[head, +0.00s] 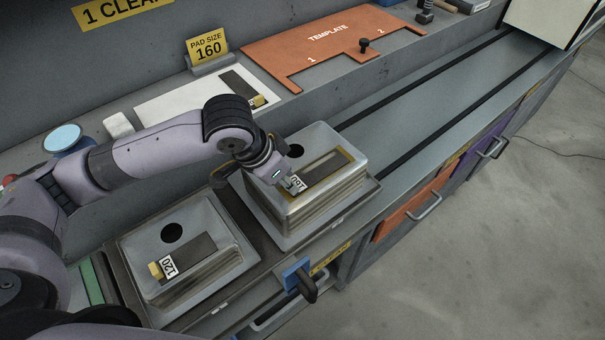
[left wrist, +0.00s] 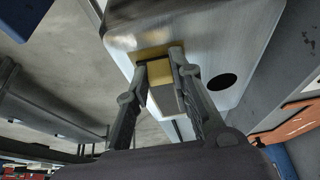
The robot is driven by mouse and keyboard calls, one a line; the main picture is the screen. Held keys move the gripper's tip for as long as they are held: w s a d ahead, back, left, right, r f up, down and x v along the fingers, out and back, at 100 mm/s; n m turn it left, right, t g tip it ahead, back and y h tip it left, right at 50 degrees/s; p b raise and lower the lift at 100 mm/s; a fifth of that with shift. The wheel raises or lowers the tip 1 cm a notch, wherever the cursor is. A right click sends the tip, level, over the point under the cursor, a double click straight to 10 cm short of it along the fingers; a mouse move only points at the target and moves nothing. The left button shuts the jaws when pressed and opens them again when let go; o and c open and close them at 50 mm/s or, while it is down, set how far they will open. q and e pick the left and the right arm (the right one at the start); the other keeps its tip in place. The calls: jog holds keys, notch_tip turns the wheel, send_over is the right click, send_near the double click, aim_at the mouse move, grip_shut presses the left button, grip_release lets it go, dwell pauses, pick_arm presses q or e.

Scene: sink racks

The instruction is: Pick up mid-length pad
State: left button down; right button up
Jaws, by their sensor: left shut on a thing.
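A dark pad (head: 322,170) with a white label, seemingly 160, lies within a yellow outline on the right-hand stack of steel sinks (head: 330,205). My left gripper (head: 291,187) is at the near-left end of this pad, beside the label. In the left wrist view, its two fingers (left wrist: 159,60) are shut on the pad's yellow end block (left wrist: 162,74). The block sits at the yellow outline on the steel, and I cannot tell whether it is lifted. A shorter pad labelled 120 (head: 200,248) lies on the left-hand sink (head: 217,285). My right gripper is not in view.
Another dark pad (head: 241,84) with a yellow end lies on a white board (head: 165,108) behind my arm. A sign (head: 207,46) reads PAD SIZE 160. An orange template (head: 300,62) lies on the ledge. The counter with black rails (head: 430,95) is clear to the right.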

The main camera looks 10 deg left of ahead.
pick_arm(q)
notch_tip(320, 180, up, 20)
dwell(0.5)
notch_tip(320, 180, up, 6)
jog(key=p, duration=0.8)
dwell(0.7)
